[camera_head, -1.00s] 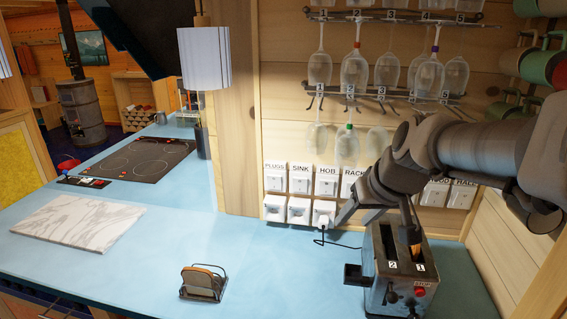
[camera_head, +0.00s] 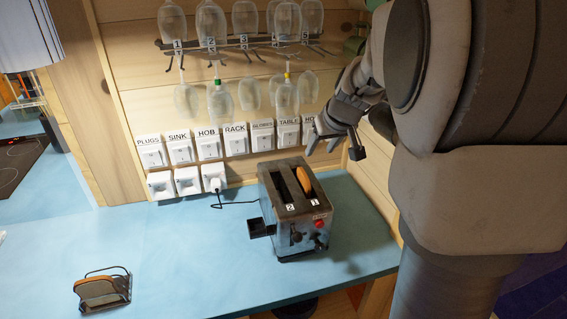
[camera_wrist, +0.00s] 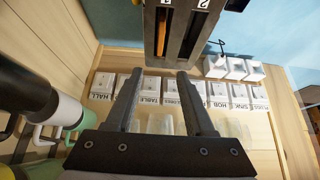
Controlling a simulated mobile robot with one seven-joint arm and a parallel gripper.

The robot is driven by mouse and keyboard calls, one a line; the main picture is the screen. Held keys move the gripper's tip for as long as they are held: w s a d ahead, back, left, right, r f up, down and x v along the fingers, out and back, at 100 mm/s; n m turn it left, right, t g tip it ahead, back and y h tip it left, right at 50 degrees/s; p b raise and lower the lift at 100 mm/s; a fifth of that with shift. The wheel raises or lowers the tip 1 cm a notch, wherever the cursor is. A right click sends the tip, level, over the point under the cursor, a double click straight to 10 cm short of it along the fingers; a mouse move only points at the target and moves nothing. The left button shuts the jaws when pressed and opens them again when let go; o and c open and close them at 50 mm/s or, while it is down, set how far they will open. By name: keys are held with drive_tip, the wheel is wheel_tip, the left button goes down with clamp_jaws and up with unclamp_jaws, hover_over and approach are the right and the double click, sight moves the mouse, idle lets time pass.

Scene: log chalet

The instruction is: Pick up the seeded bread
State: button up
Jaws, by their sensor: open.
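A brown bread slice (camera_head: 304,181) stands in slot 1 of the metal toaster (camera_head: 284,213), its top edge showing above the slot. It also shows as a brown strip in the wrist view (camera_wrist: 162,32). Another brown slice (camera_head: 100,287) stands in a small wire rack on the counter at the lower left. I cannot make out seeds on either slice. My gripper (camera_head: 335,143) is open and empty, above and behind the toaster at its right, apart from the bread. In the wrist view its fingers (camera_wrist: 157,78) point toward the toaster.
Labelled wall sockets (camera_head: 208,147) and hanging glasses (camera_head: 286,95) are behind the toaster. A black cord (camera_head: 236,202) runs from a plug to it. The blue counter (camera_head: 180,255) is clear between rack and toaster. Mugs (camera_wrist: 50,132) hang near my gripper.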

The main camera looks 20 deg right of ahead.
approach(304, 173)
drive_tip(key=shift+x, duration=1.15)
drive_tip(key=shift+p+x, duration=0.55)
drive_tip(key=shift+x, duration=2.8)
clamp_jaws()
